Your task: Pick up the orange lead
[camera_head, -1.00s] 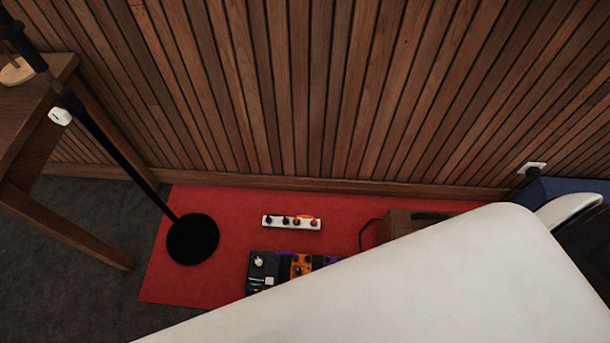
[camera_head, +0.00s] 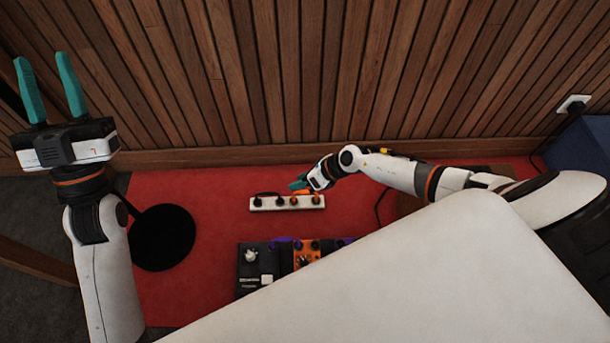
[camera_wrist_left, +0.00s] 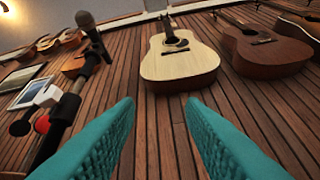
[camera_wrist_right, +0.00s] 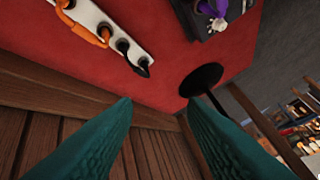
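The orange lead (camera_wrist_right: 84,30) lies along a white power strip (camera_wrist_right: 118,36) in the right wrist view, with an orange plug on the strip. In the head view the lead (camera_head: 303,193) shows as a small orange patch at the strip's back edge, partly hidden by my right gripper. My right gripper (camera_head: 297,184) is just behind the strip, close to the lead. In the right wrist view its fingers are apart with nothing between them, and the lead is off to the upper left. My left gripper (camera_head: 44,62) is raised at the left, open and empty.
The strip lies on a red mat (camera_head: 200,290) beside a slatted wood wall (camera_head: 330,70). A black pedal (camera_head: 250,268) and an orange pedal (camera_head: 305,252) with purple leads stand in front. A round black stand base (camera_head: 162,237) is at the left. Guitars (camera_wrist_left: 180,55) hang above.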

